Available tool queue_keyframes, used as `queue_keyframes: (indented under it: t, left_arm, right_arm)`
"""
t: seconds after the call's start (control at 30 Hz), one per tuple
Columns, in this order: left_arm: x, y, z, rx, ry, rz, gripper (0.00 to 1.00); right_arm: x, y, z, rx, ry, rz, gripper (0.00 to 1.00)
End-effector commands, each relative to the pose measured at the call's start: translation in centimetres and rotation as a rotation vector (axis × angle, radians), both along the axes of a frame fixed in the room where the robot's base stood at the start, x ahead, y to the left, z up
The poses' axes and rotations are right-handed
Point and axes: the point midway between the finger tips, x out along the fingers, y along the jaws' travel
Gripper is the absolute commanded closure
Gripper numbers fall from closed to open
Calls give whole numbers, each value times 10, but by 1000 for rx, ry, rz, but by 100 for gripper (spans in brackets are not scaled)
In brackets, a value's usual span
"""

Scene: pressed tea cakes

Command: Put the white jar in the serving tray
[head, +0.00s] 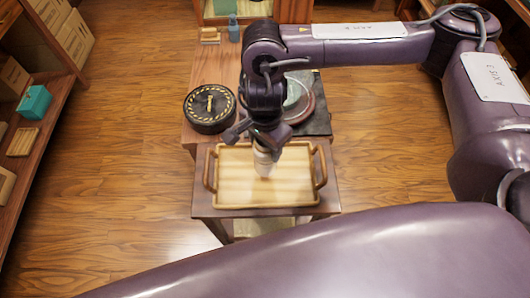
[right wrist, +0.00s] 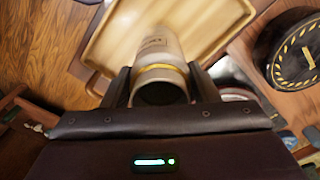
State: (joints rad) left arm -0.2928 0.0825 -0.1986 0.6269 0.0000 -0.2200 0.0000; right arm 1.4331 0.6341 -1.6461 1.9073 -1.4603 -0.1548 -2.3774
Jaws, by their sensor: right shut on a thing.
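The white jar (head: 263,160) is a pale cylinder held upright under my right gripper (head: 262,146) in the head view. In the right wrist view the jar (right wrist: 158,62) shows a yellow band and some dark lettering, and the two fingers of my right gripper (right wrist: 160,85) are shut on its sides. The serving tray (head: 232,196) is a light wooden tray with two side handles. The jar is over the middle of the tray; I cannot tell whether its base touches the tray floor. The tray also shows in the right wrist view (right wrist: 215,25). My left gripper is not in view.
The tray sits on a small dark wooden table (head: 328,203). Behind it, a round black container with yellow-striped marking (head: 198,120) and a glass dish (head: 296,98) stand on another table. Shelves with boxes (head: 35,101) line the left. The wooden floor is open on both sides.

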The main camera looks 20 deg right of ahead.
Motion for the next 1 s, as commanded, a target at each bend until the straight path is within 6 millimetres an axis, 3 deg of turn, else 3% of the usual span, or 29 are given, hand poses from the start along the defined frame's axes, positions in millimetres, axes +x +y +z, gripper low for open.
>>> queue_keyframes:
  t: [0.4, 0.83, 0.87, 1.0]
  left_arm:
    - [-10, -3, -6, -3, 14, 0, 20]
    - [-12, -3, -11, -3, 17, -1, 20]
    - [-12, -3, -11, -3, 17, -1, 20]
    - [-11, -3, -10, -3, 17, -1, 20]
  right_arm:
    - [0, 1, -43, 2, 1, -1, 92]
    - [1, 0, -50, 1, -3, 1, 92]
    - [0, 0, -50, 0, -2, 1, 44]
    - [0, 0, -49, 0, -1, 0, 26]
